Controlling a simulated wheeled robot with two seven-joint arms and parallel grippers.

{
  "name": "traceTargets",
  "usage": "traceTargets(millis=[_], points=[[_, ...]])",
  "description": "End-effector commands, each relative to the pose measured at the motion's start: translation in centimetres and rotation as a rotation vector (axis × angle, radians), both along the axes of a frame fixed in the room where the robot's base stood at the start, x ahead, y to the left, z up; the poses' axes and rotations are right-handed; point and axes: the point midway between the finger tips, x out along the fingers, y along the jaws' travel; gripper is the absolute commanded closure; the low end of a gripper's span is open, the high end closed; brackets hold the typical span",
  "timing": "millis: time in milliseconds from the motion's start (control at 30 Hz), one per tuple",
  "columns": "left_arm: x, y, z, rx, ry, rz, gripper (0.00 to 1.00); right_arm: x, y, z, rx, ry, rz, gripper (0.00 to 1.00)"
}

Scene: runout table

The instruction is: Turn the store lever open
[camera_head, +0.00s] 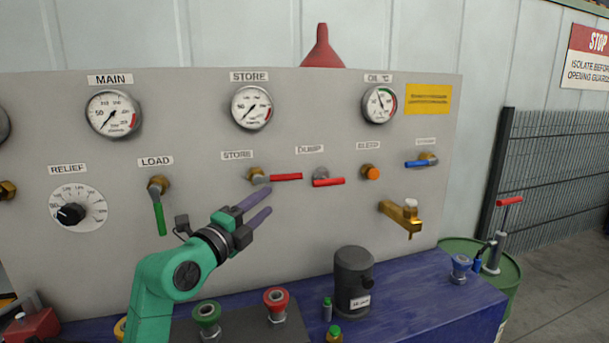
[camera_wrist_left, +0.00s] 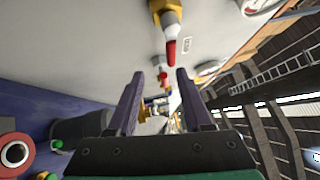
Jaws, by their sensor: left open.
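The store lever (camera_head: 286,177) is a red handle on a brass valve, under the lower STORE label (camera_head: 237,155) on the grey panel. Its handle lies level and points right in the head view. In the left wrist view the red handle (camera_wrist_left: 171,52) shows at top centre, beyond the fingertips. My left gripper (camera_head: 268,202) is open and empty, just below the store lever and apart from it. Its two dark fingers (camera_wrist_left: 160,80) show spread in the left wrist view. My right gripper is not in view.
The red dump lever (camera_head: 328,182) is close to the right, with the orange bleed knob (camera_head: 371,172) beyond. The green load lever (camera_head: 159,217) hangs down at left. A brass tap (camera_head: 402,216) juts out at right. A dark canister (camera_head: 353,283) stands on the blue bench (camera_head: 415,290).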

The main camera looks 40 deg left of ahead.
Motion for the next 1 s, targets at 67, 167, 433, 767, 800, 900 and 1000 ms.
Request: traceTargets(millis=[67, 167, 433, 767, 800, 900, 1000], points=[[1.4, 0.2, 0.6, 0.0, -0.001, -0.003, 0.49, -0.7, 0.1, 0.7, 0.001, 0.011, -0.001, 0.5], [4.0, 0.6, 1.1, 0.001, -0.002, -0.003, 0.49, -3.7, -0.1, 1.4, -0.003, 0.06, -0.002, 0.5], [10.8, 1.7, 1.9, 0.003, -0.001, -0.002, 0.49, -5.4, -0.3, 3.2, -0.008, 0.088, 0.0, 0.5], [13.3, 2.1, 1.7, 0.004, -0.002, -0.003, 0.49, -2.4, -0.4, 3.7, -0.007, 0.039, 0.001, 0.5], [13.3, 2.1, 1.7, 0.004, -0.002, -0.003, 0.49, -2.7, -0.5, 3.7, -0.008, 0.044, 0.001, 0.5], [13.3, 2.1, 1.7, 0.003, -0.002, -0.003, 0.61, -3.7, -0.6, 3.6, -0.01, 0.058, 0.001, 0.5], [13.3, 2.1, 1.7, 0.003, -0.002, -0.003, 0.99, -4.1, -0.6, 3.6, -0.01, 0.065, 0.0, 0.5]])
